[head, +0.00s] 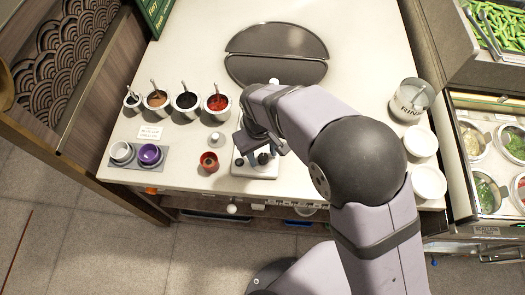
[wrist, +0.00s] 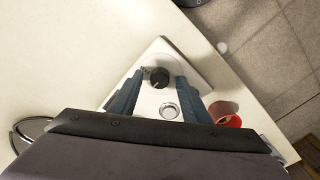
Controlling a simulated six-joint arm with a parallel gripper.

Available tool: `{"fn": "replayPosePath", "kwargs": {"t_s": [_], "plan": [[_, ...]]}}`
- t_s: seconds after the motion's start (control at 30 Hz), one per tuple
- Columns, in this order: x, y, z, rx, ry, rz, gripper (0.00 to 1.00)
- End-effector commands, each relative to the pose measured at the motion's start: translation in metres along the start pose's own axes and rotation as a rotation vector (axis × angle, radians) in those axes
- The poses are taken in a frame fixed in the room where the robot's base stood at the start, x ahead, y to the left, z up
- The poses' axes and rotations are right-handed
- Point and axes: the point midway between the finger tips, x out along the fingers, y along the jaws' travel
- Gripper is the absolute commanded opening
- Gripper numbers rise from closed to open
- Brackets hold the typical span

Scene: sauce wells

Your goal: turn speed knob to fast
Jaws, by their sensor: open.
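The speed knob (wrist: 159,76) is a dark round knob with a small light mark, set on a white control panel (wrist: 160,50). In the wrist view my gripper (wrist: 160,82) is open, with one blue-grey finger on each side of the knob. Small gaps seem to remain between knob and fingers; I cannot tell whether they touch. A round silver button (wrist: 169,110) sits on the panel between the fingers, nearer the palm. In the head view the panel (head: 257,173) is at the counter's front edge, partly covered by my gripper (head: 256,158). Speed labels are not readable.
A red-brown cup (head: 209,162) stands just left of the panel, near a small white shaker (head: 216,139). Several sauce pots, including a red one (head: 217,102), stand farther left. A dark round griddle (head: 276,70) lies behind. White bowls (head: 428,182) stand at right.

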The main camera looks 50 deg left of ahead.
Motion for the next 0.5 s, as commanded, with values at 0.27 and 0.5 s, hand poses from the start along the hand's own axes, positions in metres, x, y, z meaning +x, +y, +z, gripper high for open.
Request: {"fn": "replayPosePath", "kwargs": {"t_s": [0.27, 0.5], "plan": [[0.0026, 0.0001, 0.0002, 0.000, 0.000, 0.000, 0.43], [0.0024, -0.0001, 0.0001, 0.000, 0.000, 0.000, 0.02]]}}
